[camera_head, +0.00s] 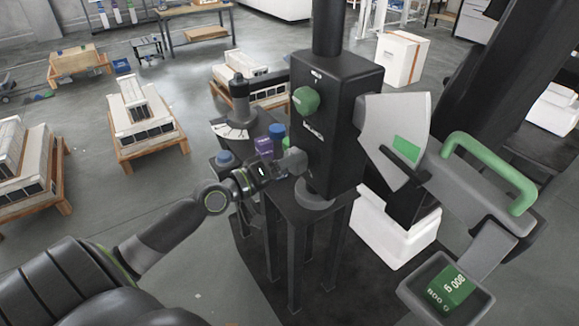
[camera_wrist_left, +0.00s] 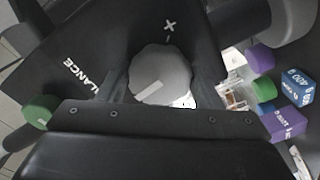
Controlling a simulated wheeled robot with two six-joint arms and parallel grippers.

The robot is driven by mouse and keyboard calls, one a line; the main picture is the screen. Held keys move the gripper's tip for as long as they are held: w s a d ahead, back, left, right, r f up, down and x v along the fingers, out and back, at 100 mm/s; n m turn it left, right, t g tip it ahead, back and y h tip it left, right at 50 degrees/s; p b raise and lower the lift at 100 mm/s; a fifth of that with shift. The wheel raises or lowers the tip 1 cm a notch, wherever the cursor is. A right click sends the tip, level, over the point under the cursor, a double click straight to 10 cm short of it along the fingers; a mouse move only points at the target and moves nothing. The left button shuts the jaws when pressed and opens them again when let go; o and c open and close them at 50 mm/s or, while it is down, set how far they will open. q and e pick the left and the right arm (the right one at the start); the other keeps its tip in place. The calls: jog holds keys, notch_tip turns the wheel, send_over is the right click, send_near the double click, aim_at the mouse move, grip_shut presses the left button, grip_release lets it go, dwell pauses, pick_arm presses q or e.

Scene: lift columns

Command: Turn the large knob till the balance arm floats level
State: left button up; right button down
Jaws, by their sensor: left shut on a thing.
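The large grey knob (camera_wrist_left: 160,75) with a pale pointer mark sits on the black housing (camera_head: 337,120), below plus and minus signs and beside the word BALANCE. My left gripper (camera_head: 289,162) is shut on this knob at the housing's left side; its fingertips are hard to make out. The balance arm (camera_head: 470,188), with a green handle (camera_head: 490,165), slopes down to the right in the head view. A pan (camera_head: 408,292) at its end holds a green 800 g weight (camera_head: 448,287). A grey plate (camera_head: 395,120) carries a green mark (camera_head: 406,148). My right gripper is out of view.
A green knob (camera_head: 306,100) is higher on the housing. Purple (camera_head: 264,146) and blue (camera_head: 277,131) weights stand close behind my left gripper; several weights show at right in the wrist view. Pallets with pale blocks (camera_head: 140,110) stand at the left.

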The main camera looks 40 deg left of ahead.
pick_arm(q)
jog(key=shift+f+m+b, duration=0.1)
jog(key=shift+m+b, duration=2.6)
jog(key=shift+m, duration=1.4)
jog(key=o, duration=1)
jog(key=shift+a, duration=0.1)
